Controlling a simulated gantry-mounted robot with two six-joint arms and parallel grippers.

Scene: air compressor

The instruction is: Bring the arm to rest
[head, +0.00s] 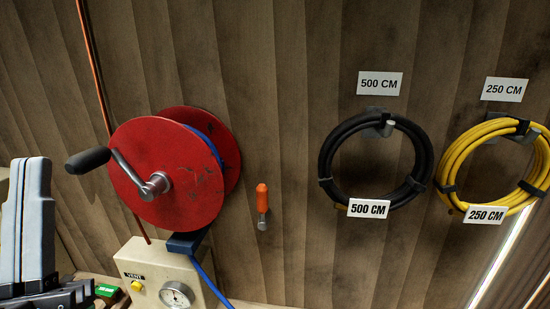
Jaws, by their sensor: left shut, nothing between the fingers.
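My left arm (30,225) stands upright at the left edge, grey and black. Its gripper (80,293) is at the lower left, pointing right, with its fingers shut and nothing between them. It is in front of and left of the beige compressor panel. My right gripper is not in this view.
A red hose reel (165,190) with a black-handled crank is on the wooden wall, above a beige box (150,270) with a gauge (175,294) and yellow vent button (137,286). An orange-handled tool (262,200), black hose coil (328,160) and yellow hose coil (455,160) hang right.

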